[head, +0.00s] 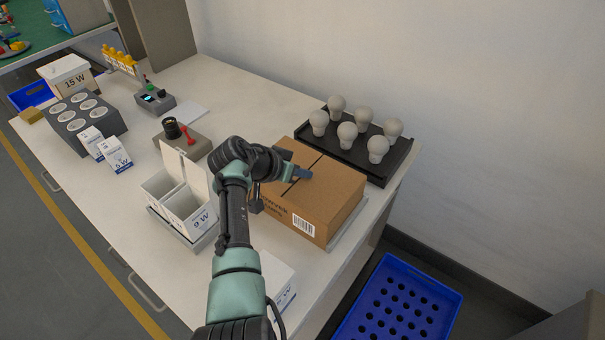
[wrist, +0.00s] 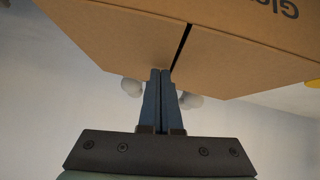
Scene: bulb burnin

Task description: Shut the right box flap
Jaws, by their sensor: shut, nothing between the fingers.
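The brown cardboard box (head: 318,225) stands on the bench, right of my forearm in the head view. Its right flap (head: 338,185) lies down over the top, flat or nearly so. A dark, narrow gap separates it from the left flap (head: 298,152). My gripper (head: 308,176) is shut and empty, with its fingertips over the box top near the gap. In the wrist view my shut fingers (wrist: 166,72) reach the edge of the box top (wrist: 130,35) by the gap; I cannot tell whether they touch. My wrist hides part of the box's left side.
A black tray (head: 400,165) with several bulbs stands close behind the box. Open white cartons (head: 188,210) are left of my arm. A blue perforated crate (head: 400,305) is below, right of the bench. The back-centre bench is fairly clear.

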